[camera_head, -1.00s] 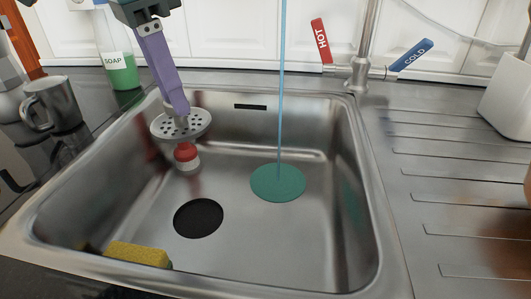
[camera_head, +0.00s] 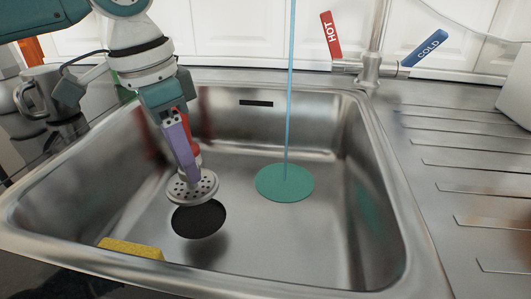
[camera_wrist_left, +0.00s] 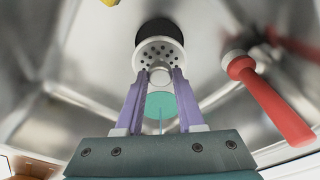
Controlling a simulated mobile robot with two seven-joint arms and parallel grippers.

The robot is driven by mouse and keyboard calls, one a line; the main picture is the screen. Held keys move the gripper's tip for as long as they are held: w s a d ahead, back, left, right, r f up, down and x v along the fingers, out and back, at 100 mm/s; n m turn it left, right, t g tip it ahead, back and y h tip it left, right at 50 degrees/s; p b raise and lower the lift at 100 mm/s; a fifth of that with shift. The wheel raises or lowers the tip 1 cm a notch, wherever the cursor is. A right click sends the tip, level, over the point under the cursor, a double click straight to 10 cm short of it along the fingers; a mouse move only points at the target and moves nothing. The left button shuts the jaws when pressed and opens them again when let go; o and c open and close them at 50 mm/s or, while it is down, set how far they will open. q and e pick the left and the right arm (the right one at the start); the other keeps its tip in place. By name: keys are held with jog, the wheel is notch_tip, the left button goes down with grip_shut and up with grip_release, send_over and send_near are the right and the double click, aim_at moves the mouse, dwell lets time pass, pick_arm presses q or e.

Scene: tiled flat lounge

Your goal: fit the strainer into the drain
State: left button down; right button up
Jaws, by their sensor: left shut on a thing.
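The strainer (camera_head: 192,188) is a pale grey disc with small holes and a central knob. My left gripper (camera_head: 187,174), with purple fingers, is shut on its knob; the wrist view shows the fingers (camera_wrist_left: 160,77) on either side of the knob. The drain (camera_head: 199,220) is a round black opening in the sink floor. In the head view the strainer overlaps the drain's far-left edge and appears raised above the floor. In the wrist view the strainer (camera_wrist_left: 158,60) covers part of the drain (camera_wrist_left: 157,30). My right gripper is not in view.
A red-handled item with a white end (camera_wrist_left: 268,102) stands close beside the left gripper. A yellow sponge (camera_head: 131,248) lies at the sink's near left. A thin blue column meets a teal disc (camera_head: 285,184) on the sink floor. A mug (camera_head: 40,92) stands left of the sink.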

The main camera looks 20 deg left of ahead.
aim_at(187, 185)
pick_arm(q)
notch_tip(187, 185, down, 4)
jog(key=shift+r+b, duration=0.15)
jog(key=shift+b, duration=0.2)
jog(key=shift+f, duration=1.8)
jog(key=c, duration=0.5)
grip_release()
jog(key=shift+f+b, duration=0.15)
jog(key=shift+b, duration=0.15)
jog(key=shift+f+b, duration=0.25)
jog(key=shift+b, duration=0.25)
jog(key=r+p, duration=0.1)
jog(key=r, duration=0.2)
jog(key=r+p, duration=0.2)
jog(key=r, duration=0.2)
jog(key=s+r+p, duration=0.1)
jog(key=r, duration=0.2)
jog(key=shift+s+a+r, duration=0.1)
jog(key=shift+a+r, duration=0.05)
jog(key=shift+a, duration=0.25)
